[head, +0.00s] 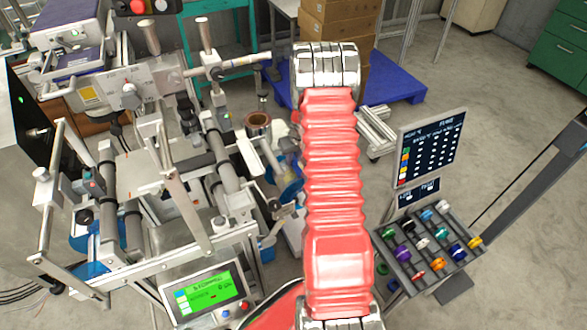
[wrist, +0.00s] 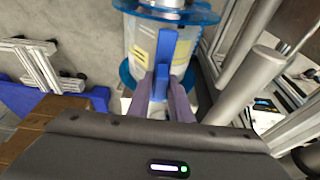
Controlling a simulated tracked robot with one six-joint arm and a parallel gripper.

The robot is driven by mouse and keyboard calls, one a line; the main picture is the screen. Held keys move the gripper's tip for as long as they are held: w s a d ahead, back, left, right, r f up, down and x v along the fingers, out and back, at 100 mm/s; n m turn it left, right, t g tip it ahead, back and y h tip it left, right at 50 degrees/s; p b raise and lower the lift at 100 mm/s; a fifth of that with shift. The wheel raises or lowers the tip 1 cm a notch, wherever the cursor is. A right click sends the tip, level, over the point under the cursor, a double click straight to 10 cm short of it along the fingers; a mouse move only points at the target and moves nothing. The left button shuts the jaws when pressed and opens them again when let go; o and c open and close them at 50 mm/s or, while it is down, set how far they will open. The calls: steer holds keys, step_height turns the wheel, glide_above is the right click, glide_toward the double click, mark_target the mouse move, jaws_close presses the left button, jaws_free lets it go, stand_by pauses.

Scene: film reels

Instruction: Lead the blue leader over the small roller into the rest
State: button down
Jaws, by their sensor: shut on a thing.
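In the wrist view my gripper (wrist: 165,88) is shut on the blue leader (wrist: 165,56), a narrow blue strip between its two purple-grey fingers. The strip stands in front of a pale roll with blue flanges (wrist: 134,72). Whether the strip touches the roll I cannot tell. In the head view my red arm covers the middle, and the gripper cannot be made out. Part of a blue-flanged reel (head: 290,180) shows left of the arm. A grey roller (wrist: 252,78) stands right of the fingers in the wrist view. I cannot tell which is the small roller or the rest.
A machine frame with grey rollers (head: 220,165) fills the left of the head view. A green-lit screen (head: 207,293) sits at its front. A rack of coloured spools (head: 425,248) and a dark chart panel (head: 432,148) stand right. Boxes stand on a blue pallet (head: 398,88) behind.

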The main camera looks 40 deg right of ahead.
steer(key=shift+r, duration=0.55)
stand_by(0.5)
steer(key=shift+w+a+r, duration=0.1)
steer(key=shift+a+r, duration=0.05)
steer(key=shift+r, duration=0.25)
steer(key=a+r, duration=0.3)
steer(key=r, duration=0.7)
steer(key=shift+w+r, duration=0.2)
steer(key=shift+w, duration=0.25)
stand_by(2.0)
steer(key=shift+a, duration=0.15)
steer(key=shift+w+a, duration=0.25)
steer(key=shift+a, duration=0.5)
steer(key=shift+w+a, duration=0.2)
steer(key=shift+a, duration=0.55)
steer(key=shift+w+a, duration=0.25)
steer(key=shift+a, duration=0.5)
steer(key=shift+a+r, duration=0.1)
steer(key=shift+w+a+r, duration=0.3)
steer(key=shift+a+r, duration=0.6)
steer(key=shift+r, duration=0.05)
